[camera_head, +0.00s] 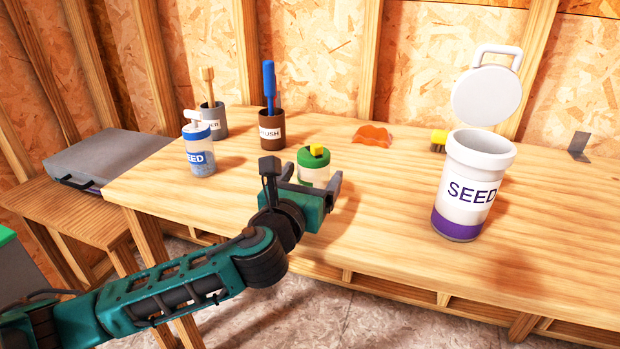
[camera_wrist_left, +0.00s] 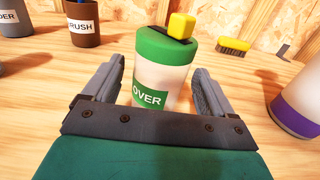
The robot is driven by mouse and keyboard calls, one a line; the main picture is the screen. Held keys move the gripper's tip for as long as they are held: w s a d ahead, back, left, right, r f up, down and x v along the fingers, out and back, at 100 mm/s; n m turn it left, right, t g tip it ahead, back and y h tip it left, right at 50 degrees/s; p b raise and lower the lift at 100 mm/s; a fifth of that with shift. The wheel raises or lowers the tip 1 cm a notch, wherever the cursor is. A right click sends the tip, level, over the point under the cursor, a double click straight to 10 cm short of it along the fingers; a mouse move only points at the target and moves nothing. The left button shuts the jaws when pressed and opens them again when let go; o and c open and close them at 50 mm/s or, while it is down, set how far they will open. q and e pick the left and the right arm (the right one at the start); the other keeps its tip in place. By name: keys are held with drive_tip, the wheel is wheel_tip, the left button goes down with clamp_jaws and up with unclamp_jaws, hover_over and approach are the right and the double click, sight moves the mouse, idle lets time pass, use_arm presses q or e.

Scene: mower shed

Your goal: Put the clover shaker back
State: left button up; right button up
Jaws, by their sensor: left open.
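The clover shaker (camera_head: 314,164) is a pale jar with a green lid and a yellow piece on top. It stands upright on the wooden workbench (camera_head: 390,220). The left wrist view shows the shaker (camera_wrist_left: 163,72) with a green label reading "OVER". My left gripper (camera_head: 303,181) is open at the shaker. In the left wrist view its two fingers (camera_wrist_left: 158,88) stand on either side of the jar's lower part, with a visible gap on the right. The head view hides the jar's lower part behind the gripper. My right gripper is not in view.
A large white SEED tub (camera_head: 472,185) with its lid raised stands on the right. An orange object (camera_head: 373,135) and a yellow brush (camera_head: 438,140) lie behind.

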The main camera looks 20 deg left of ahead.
use_arm(q)
drive_tip(key=s+p, duration=0.1)
drive_tip(key=s, duration=1.1)
drive_tip(key=shift+a+r+p, duration=0.15)
drive_tip(key=shift+a+p, duration=0.05)
drive_tip(key=shift+p, duration=0.2)
